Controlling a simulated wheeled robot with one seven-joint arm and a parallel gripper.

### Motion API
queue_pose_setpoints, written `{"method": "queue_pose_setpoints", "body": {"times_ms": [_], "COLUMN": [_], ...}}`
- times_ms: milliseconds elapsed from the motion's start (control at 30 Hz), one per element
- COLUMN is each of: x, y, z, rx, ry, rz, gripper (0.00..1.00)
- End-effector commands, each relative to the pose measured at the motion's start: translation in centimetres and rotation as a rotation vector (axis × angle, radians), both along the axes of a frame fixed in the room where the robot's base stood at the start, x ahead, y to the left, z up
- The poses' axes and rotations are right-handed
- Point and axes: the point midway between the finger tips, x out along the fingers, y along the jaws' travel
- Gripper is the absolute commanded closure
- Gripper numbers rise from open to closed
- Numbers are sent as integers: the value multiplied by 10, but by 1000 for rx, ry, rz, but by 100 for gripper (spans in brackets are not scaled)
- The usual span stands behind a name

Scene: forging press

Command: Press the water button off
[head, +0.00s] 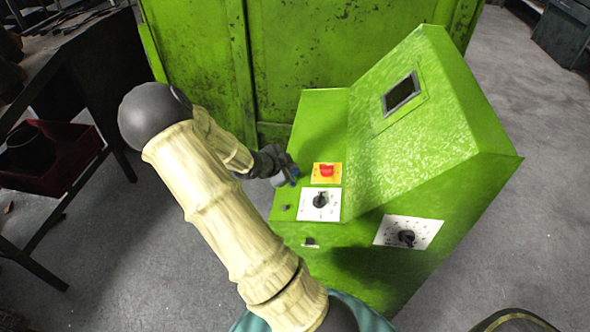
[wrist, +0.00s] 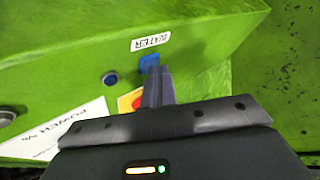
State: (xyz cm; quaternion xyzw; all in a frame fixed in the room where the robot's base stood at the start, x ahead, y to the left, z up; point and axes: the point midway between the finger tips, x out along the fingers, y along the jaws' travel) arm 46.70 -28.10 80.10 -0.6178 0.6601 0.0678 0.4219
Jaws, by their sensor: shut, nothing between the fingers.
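The water button (wrist: 149,62) is a blue square on the green console, beside a white label (wrist: 151,41) reading WATER in the wrist view. My gripper (wrist: 157,73) is shut and empty. Its fingertips overlap the lower right edge of the button in the wrist view; I cannot tell whether they touch it. Small blue patches show by the fingertips there, and the water button is mostly hidden.
The green console (head: 430,130) carries a red button on a yellow plate (head: 326,180), a black knob on a white plate (head: 319,202) and another knob (head: 407,237). A round blue button (wrist: 110,78) sits left of the fingertips. A table with a red bin (head: 60,150) stands left.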

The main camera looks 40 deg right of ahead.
Motion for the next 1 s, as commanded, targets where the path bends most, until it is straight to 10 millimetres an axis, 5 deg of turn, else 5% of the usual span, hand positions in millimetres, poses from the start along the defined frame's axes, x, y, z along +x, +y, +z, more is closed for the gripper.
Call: {"method": "queue_pose_setpoints", "body": {"times_ms": [667,1000], "x": [1,3], "y": [1,3], "z": [9,32], "rx": [0,0], "ry": [1,1], "rz": [0,1], "gripper": [100,100]}}
